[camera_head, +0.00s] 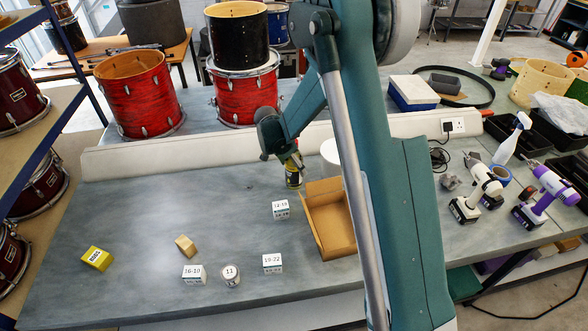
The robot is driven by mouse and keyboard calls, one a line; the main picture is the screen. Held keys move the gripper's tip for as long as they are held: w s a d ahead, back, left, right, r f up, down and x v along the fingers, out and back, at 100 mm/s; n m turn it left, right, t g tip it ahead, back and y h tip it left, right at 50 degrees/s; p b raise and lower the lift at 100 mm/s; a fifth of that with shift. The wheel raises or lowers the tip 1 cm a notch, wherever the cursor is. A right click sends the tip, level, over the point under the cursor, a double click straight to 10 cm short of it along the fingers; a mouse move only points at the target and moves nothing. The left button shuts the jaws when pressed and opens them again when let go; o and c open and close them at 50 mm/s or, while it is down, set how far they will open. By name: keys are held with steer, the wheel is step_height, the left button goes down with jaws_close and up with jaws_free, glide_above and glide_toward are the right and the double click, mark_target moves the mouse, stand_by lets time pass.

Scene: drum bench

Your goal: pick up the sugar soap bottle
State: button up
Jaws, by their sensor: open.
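My gripper (286,158) points down over the back middle of the bench, left of the open cardboard box. A small dark and yellow-green container (294,178) shows directly below it, partly hidden by the gripper; I cannot read its label or tell whether the fingers touch it. A white spray bottle (512,140) stands upright at the right, far from my gripper. No sugar soap label is readable, so I cannot tell which one is the sugar soap bottle. My gripper is open.
A cardboard box (327,218) lies right of the gripper, partly behind my arm. Small labelled boxes (272,263), a yellow box (97,258) and a wooden block (185,245) sit towards the front. Red drums (140,95) stand behind the raised back ledge (180,153). The left-middle bench is clear.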

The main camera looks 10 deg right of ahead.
steer(key=c, duration=1.4)
steer(key=shift+r, duration=0.15)
steer(key=shift+r, duration=4.85)
